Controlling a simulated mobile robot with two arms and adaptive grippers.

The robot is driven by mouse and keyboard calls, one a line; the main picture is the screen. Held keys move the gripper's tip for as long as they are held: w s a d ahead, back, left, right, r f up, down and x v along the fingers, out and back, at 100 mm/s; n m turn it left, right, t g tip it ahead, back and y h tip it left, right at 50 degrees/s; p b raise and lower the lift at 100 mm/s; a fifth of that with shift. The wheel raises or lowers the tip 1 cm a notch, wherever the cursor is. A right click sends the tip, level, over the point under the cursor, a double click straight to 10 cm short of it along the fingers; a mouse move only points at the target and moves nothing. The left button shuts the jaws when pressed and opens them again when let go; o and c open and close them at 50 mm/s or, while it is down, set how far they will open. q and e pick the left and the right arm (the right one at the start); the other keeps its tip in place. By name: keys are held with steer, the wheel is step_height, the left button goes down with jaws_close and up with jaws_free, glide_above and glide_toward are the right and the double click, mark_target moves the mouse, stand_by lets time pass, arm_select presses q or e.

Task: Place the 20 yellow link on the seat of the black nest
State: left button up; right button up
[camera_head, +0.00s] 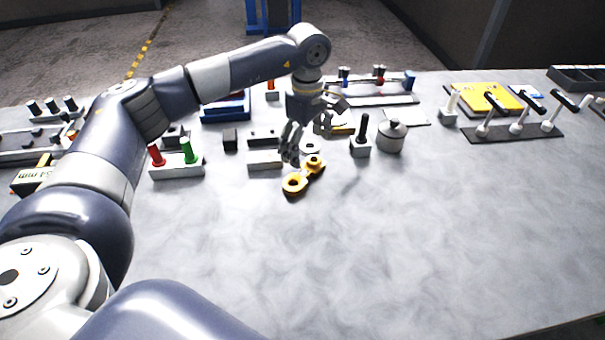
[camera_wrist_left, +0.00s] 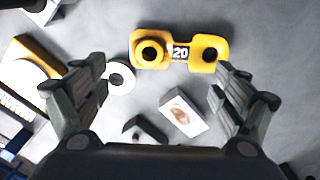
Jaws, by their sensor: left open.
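The yellow link (camera_head: 295,183) lies on the grey table below and in front of my left gripper (camera_head: 312,125). In the left wrist view the link (camera_wrist_left: 211,41) shows its "20" label, with a raised dark-holed boss at its left end and a hole at its right end. My left gripper (camera_wrist_left: 158,75) is open there, with its fingers spread and nothing between them; the link lies beyond the fingertips. I cannot tell for certain which dark piece is the black nest. My right gripper is not in view.
A pale ring (camera_wrist_left: 118,90) and a white block (camera_wrist_left: 184,110) lie near the link. A block with red and green pegs (camera_head: 177,171) stands left, a black-post block (camera_head: 361,148) and a grey knobbed pot (camera_head: 390,142) right. The front right of the table is clear.

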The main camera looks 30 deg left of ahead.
mark_target(306, 161)
arm_select(q)
step_height(306, 161, down, 4)
steer(key=shift+a+f+p, duration=0.1)
steer(key=shift+p, duration=0.4)
steer(key=shift+s, duration=0.1)
jaws_close()
